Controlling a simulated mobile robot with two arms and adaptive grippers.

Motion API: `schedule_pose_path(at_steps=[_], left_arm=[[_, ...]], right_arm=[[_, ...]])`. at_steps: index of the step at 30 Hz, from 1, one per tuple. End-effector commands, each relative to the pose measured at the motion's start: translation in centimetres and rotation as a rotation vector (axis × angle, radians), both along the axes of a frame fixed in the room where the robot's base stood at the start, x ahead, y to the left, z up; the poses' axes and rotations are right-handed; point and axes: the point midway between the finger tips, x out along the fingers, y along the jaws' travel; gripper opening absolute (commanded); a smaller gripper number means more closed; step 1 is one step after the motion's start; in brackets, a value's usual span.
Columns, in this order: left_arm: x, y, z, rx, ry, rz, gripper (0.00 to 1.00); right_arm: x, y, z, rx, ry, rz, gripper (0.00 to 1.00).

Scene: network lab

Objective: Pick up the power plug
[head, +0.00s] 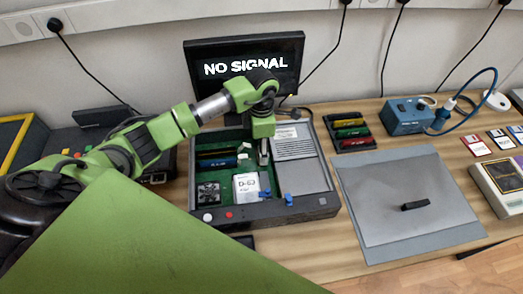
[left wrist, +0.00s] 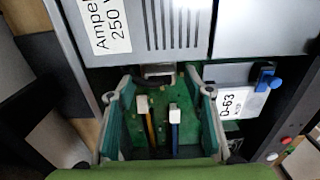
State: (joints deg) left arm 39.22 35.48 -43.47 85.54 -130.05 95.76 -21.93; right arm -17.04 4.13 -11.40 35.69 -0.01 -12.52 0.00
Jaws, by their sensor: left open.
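My left gripper (head: 263,153) points down into the open case (head: 285,212) in the head view. In the left wrist view its two fingers (left wrist: 152,88) are spread apart. Between them are two small white plugs, one with a yellow wire (left wrist: 142,105) and one with a blue wire (left wrist: 174,108), over the green board (left wrist: 160,138). They look untouched by the fingers. I cannot tell which of them is the power plug. A dark socket-like part (left wrist: 158,71) lies just beyond the fingertips. My right gripper is not in view.
The case also holds a grey vented unit (head: 294,144), a white D-63 box (head: 246,187) and blue clips (head: 288,199). A monitor (head: 243,62) stands behind. Right are a grey mat (head: 356,205) with a black block (head: 415,206) and a blue box (head: 405,116).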

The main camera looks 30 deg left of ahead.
Motion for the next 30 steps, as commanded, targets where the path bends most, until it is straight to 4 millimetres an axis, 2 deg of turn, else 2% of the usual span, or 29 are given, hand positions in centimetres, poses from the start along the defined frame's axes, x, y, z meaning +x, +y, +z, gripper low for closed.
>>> schedule_pose_path(at_steps=[6,10,15,23,26,30], left_arm=[[0.0,0.0,-0.1,0.000,-0.001,0.000,0.47],[0.0,0.0,-0.1,0.001,-0.001,0.000,0.13],[0.0,0.0,-0.1,0.001,-0.001,0.000,0.10],[0.1,0.0,0.2,0.000,-0.002,0.000,0.10],[0.2,0.1,0.8,0.001,-0.005,0.001,0.10],[0.2,0.1,2.8,0.002,-0.008,0.000,0.10]], right_arm=[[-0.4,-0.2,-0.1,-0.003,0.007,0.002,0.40],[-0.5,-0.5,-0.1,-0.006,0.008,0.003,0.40],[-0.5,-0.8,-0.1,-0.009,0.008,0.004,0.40],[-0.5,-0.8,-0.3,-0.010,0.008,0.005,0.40],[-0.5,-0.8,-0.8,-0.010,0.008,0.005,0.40],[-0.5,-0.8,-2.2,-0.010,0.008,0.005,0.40]])
